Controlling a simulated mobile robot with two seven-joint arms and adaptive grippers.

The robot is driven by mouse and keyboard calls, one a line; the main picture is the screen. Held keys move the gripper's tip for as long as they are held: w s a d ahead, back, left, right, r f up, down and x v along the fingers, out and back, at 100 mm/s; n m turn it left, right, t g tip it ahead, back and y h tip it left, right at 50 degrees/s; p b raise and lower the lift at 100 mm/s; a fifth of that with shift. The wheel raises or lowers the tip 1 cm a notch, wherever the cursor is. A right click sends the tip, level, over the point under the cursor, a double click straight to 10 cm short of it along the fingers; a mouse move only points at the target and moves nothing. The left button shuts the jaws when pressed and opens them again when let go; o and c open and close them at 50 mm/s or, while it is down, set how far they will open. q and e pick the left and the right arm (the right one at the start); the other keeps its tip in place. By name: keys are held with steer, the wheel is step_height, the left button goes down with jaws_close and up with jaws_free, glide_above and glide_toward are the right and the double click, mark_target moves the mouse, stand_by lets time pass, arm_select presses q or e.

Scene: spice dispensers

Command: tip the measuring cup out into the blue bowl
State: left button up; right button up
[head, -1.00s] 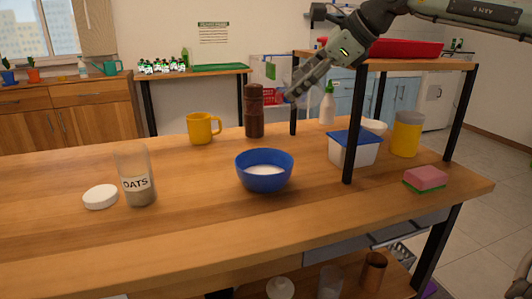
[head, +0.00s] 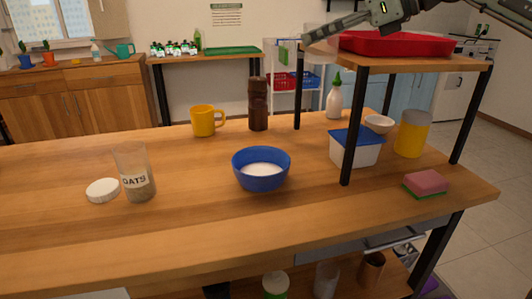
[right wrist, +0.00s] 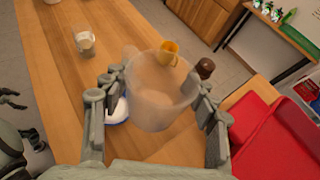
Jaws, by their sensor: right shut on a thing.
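The blue bowl (head: 261,181) stands upright on the wooden table in the head view, with white contents. In the right wrist view its blue rim (right wrist: 117,122) shows partly behind my fingers and the cup. My right gripper (head: 325,36) is raised at the top of the head view, up and right of the bowl. It is shut on the clear measuring cup (right wrist: 160,98), held between both fingers in the right wrist view. I cannot make out any contents in the cup. Dark finger-like parts, perhaps my left gripper (right wrist: 12,98), show at the left edge there.
A shelf with a red tray (head: 395,44) stands at the right, its post (head: 352,130) right of the bowl. A yellow mug (head: 203,121) and brown grinder (head: 258,106) stand behind the bowl. The oats jar (head: 137,175) is at the left. The table in front is clear.

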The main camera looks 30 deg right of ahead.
steer(key=shift+d+r+p, duration=0.3)
steer(key=shift+r, duration=0.65)
step_height(320, 180, up, 3)
steer(key=shift+f+y+p, duration=0.15)
steer(key=shift+y+p, duration=0.25)
steer(key=shift+p, duration=0.5)
arm_select(q)
steer(key=shift+s+d+f, duration=0.2)
steer(key=shift+d+f, duration=0.1)
arm_select(e)
steer(key=shift+s+r, duration=0.1)
steer(key=shift+r, duration=1.1)
